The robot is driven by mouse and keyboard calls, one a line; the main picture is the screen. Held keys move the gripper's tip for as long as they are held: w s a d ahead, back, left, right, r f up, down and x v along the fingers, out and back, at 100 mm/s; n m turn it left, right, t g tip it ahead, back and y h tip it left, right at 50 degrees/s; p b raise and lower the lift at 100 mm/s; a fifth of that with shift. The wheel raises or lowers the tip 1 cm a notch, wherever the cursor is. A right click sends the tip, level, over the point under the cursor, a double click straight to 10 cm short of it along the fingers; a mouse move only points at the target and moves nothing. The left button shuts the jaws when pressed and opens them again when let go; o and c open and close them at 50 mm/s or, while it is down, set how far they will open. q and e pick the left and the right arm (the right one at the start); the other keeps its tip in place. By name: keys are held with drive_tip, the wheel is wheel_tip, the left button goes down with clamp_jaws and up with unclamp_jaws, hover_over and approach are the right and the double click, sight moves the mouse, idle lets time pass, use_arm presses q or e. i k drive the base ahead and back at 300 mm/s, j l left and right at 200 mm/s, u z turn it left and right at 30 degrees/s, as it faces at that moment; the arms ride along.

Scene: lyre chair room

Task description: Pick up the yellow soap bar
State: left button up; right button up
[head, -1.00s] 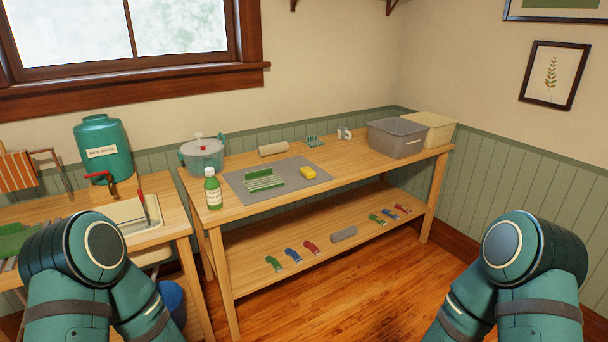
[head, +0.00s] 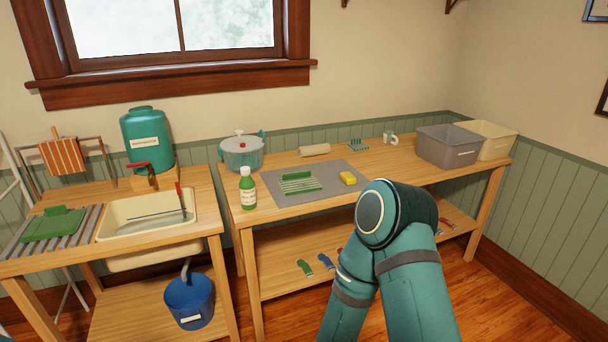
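The yellow soap bar (head: 348,178) lies on the grey mat (head: 280,197) near its right edge, on top of the wooden workbench (head: 413,165). A green-and-white striped item (head: 300,184) lies to its left on the same mat. An elbow of my arm, apparently the right, stands in front of the bench below and to the right of the soap and covers part of the lower shelf. Neither gripper shows, so I cannot see their state. Nothing touches the soap.
A green bottle (head: 248,190) stands at the bench's front left, with a lidded pot (head: 241,153) behind it. A grey bin (head: 446,148) and a cream bin (head: 498,143) stand at the right end. A sink (head: 125,217) and blue bucket (head: 190,303) are at left.

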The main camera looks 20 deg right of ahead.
sight(347, 177)
drive_tip(key=i+l+u, duration=0.15)
drive_tip(key=l+u, duration=0.15)
drive_tip(key=l, duration=0.15)
drive_tip(key=l+u, duration=0.3)
drive_tip(key=i+l+u, duration=0.1)
drive_tip(key=l+u, duration=0.3)
drive_tip(key=l, duration=1.7)
